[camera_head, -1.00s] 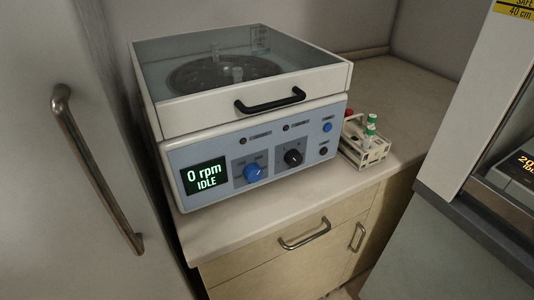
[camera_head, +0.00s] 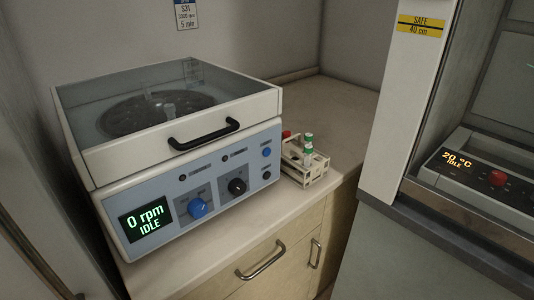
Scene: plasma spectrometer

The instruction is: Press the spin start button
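A white and blue-grey centrifuge (camera_head: 155,200) stands on the counter in the left half of the head view. Its clear lid (camera_head: 150,92) with a black handle (camera_head: 204,135) is down, and a dark round rotor shows through it. Its display (camera_head: 145,219) reads 0 rpm IDLE. The front panel has a large blue knob (camera_head: 197,208), a black knob (camera_head: 237,186), a small blue button (camera_head: 266,152) at the upper right and a small black button (camera_head: 266,175) below it. The button labels are too small to read. Neither of my grippers is in view.
A rack (camera_head: 304,165) with green-capped tubes stands on the counter (camera_head: 333,120) right of the centrifuge. Drawer handles (camera_head: 261,261) are below. At the right, a hood with a yellow SAFE 40 cm label (camera_head: 421,25) holds a device (camera_head: 490,177) reading 20 °C IDLE.

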